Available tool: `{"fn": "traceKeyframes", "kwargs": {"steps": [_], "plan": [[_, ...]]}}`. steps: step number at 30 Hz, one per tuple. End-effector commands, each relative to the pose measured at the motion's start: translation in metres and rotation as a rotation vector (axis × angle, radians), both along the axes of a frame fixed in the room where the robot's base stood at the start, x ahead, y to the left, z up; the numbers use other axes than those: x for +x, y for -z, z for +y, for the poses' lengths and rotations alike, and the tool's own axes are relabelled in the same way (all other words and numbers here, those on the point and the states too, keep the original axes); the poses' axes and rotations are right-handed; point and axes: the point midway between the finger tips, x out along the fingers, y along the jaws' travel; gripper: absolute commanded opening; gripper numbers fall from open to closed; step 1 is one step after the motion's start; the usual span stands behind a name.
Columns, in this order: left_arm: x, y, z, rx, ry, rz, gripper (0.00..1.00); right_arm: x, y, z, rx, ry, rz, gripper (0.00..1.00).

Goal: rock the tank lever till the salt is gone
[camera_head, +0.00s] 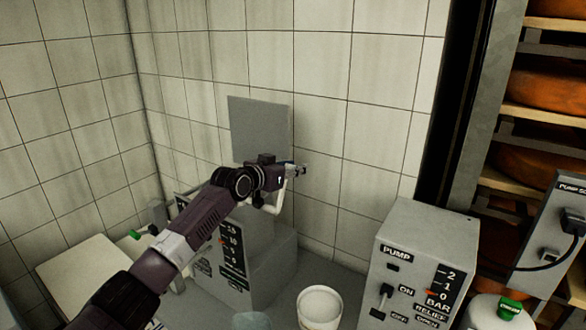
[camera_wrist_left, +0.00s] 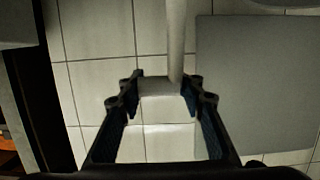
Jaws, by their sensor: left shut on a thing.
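My left gripper (camera_head: 298,170) reaches in from the left, in front of the tiled wall. It is shut on the grip of a pale lever (camera_head: 281,196), whose bent bar shows just below the fingers. In the left wrist view, the lever's bar (camera_wrist_left: 176,40) comes down from the top to a cross grip between the two fingertips (camera_wrist_left: 163,88). The lever stands over a grey tank box (camera_head: 268,265) with a black number scale and a red marker, partly hidden by my arm. No salt can be made out. My right gripper is not in view.
A grey pump box (camera_head: 405,245) with a switch and a bar scale stands at the right. A white bucket (camera_head: 320,306) stands between the boxes. A grey panel (camera_head: 260,128) is on the wall. Cheese wheels (camera_head: 540,95) fill a rack at far right.

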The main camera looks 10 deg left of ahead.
Motion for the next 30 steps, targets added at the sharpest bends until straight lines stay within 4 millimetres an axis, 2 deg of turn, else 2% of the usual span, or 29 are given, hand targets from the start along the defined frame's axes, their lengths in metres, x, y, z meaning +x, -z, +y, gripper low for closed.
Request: {"fn": "traceKeyframes", "kwargs": {"steps": [7,8,12,23,30], "plan": [[0.000,0.000,-0.002,-0.003,0.003,0.000,0.00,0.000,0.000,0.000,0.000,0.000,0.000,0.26],[0.000,0.000,-0.002,-0.003,0.003,0.000,0.35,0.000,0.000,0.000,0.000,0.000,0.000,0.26],[0.000,0.000,-0.002,-0.003,0.002,0.001,0.49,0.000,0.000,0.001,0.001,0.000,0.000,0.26],[-0.003,0.000,0.001,-0.001,0.001,0.001,0.49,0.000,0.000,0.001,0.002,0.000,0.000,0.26],[-0.024,-0.005,0.008,0.000,0.002,0.001,0.49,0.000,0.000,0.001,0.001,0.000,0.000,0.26]]}}
